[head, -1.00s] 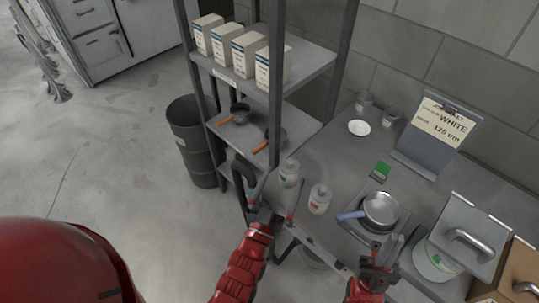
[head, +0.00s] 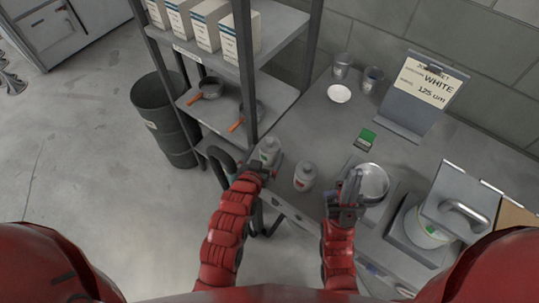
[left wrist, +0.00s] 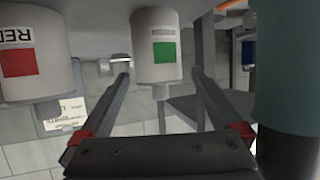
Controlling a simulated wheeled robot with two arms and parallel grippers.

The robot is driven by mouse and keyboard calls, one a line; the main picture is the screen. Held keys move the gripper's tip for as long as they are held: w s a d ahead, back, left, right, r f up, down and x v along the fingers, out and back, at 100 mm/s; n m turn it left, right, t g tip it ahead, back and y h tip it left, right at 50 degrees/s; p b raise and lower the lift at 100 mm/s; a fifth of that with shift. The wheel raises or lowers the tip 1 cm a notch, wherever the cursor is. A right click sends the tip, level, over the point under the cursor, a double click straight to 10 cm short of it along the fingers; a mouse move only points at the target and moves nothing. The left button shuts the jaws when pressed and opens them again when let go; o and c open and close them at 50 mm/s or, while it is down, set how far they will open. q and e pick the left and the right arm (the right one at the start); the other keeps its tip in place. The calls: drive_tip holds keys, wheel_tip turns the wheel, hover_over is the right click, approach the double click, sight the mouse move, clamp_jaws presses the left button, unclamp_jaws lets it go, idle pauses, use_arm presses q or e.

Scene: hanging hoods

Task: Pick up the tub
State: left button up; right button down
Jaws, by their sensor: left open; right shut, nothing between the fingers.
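A white tub (head: 424,232) with a green mark stands at the right of the bench, partly covered by a grey panel with a handle (head: 462,212). A small white bottle (head: 269,150) stands near the bench's left end; in the left wrist view the green-labelled bottle (left wrist: 157,45) shows upside down. My left gripper (head: 262,166) is open at this bottle, its fingers (left wrist: 158,80) to either side of it in the wrist view; contact is unclear. A second bottle (head: 304,177), red-labelled in the wrist view (left wrist: 32,55), stands beside it. My right gripper (head: 351,186) is shut and empty before the pan.
A metal pan (head: 373,181) sits on the bench, its handle hidden by my right gripper. A green box (head: 366,139), white dish (head: 339,93), cups (head: 372,79) and a sign (head: 428,85) stand behind. Shelving (head: 290,30) rises at left; a dark bin (head: 163,120) is beside it.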

use_arm(q)
drive_tip(key=shift+x, duration=1.25)
drive_tip(key=shift+w+d+f, duration=0.2)
drive_tip(key=shift+w+f, duration=0.1)
drive_tip(key=shift+w, duration=0.15)
drive_tip(key=b+x, duration=0.1)
drive_tip(key=x, duration=0.3)
drive_tip(key=shift+w+d, duration=0.1)
drive_tip(key=c, duration=0.9)
drive_tip(key=shift+o, duration=0.2)
drive_tip(key=shift+r, duration=0.1)
